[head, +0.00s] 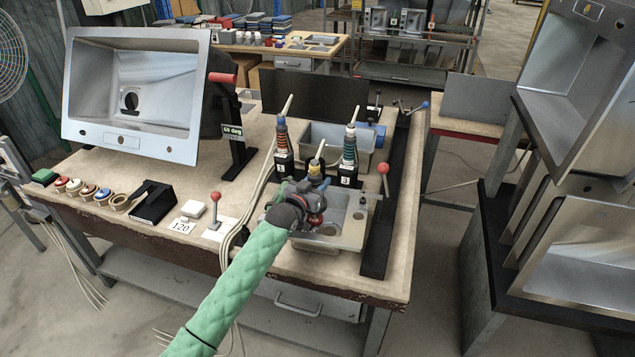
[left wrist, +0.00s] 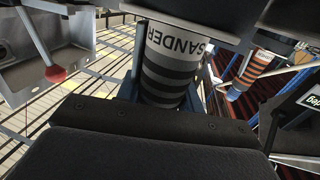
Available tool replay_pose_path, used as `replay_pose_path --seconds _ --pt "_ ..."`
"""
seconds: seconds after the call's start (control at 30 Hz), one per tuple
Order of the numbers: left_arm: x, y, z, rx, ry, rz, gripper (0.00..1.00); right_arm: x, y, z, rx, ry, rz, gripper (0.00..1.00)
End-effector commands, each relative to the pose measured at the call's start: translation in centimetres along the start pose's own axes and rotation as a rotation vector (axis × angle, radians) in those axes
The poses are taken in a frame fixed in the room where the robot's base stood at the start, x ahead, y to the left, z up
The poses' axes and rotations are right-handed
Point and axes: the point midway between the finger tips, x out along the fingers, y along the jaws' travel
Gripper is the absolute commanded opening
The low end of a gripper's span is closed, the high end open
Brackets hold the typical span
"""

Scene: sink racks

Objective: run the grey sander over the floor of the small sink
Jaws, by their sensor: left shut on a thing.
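The small sink (head: 352,232) is a steel basin with a round drain at the front right of the workbench. My left gripper (head: 312,200) is over its left part. In the left wrist view the gripper is shut on the grey sander (left wrist: 172,62), a cylinder with dark stripes and a white band reading SANDER. In the head view my gripper mostly hides this sander. Its lower end is hidden, so I cannot tell if it touches the sink floor. My right gripper is not in view.
Striped tools stand in black holders, the left one (head: 282,140) and the right one (head: 349,150), just behind the sink. A red-knobbed lever (head: 384,178) is at its right, another (head: 215,208) at its left. A large tilted sink (head: 135,140) fills the back left.

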Motion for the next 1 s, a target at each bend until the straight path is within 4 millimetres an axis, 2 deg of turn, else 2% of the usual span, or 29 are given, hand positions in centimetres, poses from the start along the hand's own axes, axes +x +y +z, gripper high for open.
replay_pose_path --seconds 0.67,1.0 --pt "0.0 0.0 0.6 0.0 0.003 0.0 0.0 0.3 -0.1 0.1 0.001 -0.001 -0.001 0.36" --pt "-1.2 0.3 0.5 0.0 0.002 0.0 0.0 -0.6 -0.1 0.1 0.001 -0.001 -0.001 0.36"
